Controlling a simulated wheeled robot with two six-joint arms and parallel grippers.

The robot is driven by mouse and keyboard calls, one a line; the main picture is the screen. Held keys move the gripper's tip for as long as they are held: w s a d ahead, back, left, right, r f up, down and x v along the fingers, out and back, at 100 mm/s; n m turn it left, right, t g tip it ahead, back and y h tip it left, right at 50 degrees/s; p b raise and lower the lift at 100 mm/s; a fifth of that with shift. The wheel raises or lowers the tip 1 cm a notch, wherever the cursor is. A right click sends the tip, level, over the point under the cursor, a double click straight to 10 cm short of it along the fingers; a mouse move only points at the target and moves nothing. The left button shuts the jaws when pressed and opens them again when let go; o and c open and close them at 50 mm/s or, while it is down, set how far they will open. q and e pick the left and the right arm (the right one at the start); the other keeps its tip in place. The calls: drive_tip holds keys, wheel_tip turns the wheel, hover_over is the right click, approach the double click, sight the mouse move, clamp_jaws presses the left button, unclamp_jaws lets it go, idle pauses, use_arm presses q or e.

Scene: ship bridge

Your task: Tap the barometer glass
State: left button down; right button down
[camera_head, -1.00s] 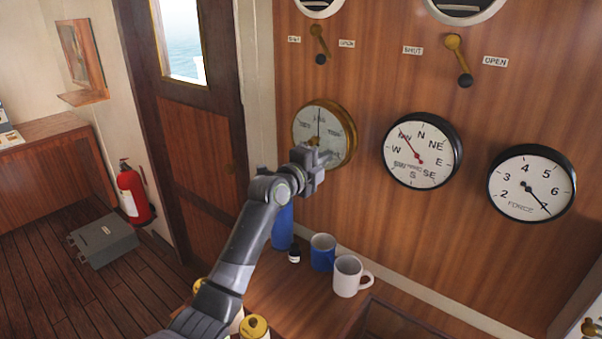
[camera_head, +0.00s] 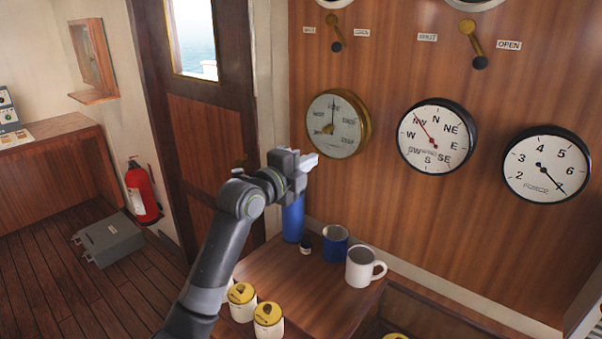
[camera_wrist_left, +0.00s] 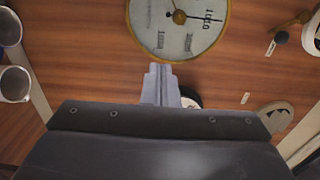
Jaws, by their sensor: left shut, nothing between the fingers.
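The barometer (camera_head: 338,124) is a brass-rimmed round dial with a pale face, mounted on the wooden wall left of the other dials. In the left wrist view its face (camera_wrist_left: 178,40) shows at the top, partly cut off by the frame edge. My left gripper (camera_head: 309,161) is shut and empty, below and left of the barometer in the head view. In the left wrist view the closed fingertips (camera_wrist_left: 160,68) point toward the dial's lower rim; I cannot tell the exact gap. My right gripper is not in view.
A wind direction dial (camera_head: 436,136) and a force dial (camera_head: 547,164) hang to the right. Below are a blue bottle (camera_head: 292,218), a blue mug (camera_head: 335,243), a white mug (camera_head: 361,266) and yellow-lidded jars (camera_head: 268,318) on a wooden counter (camera_head: 310,300).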

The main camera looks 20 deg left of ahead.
use_arm(q)
drive_tip(key=shift+v, duration=1)
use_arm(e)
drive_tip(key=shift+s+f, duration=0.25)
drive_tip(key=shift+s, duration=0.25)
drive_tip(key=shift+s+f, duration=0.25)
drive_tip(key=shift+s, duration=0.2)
use_arm(q)
drive_tip(key=shift+f, duration=0.1)
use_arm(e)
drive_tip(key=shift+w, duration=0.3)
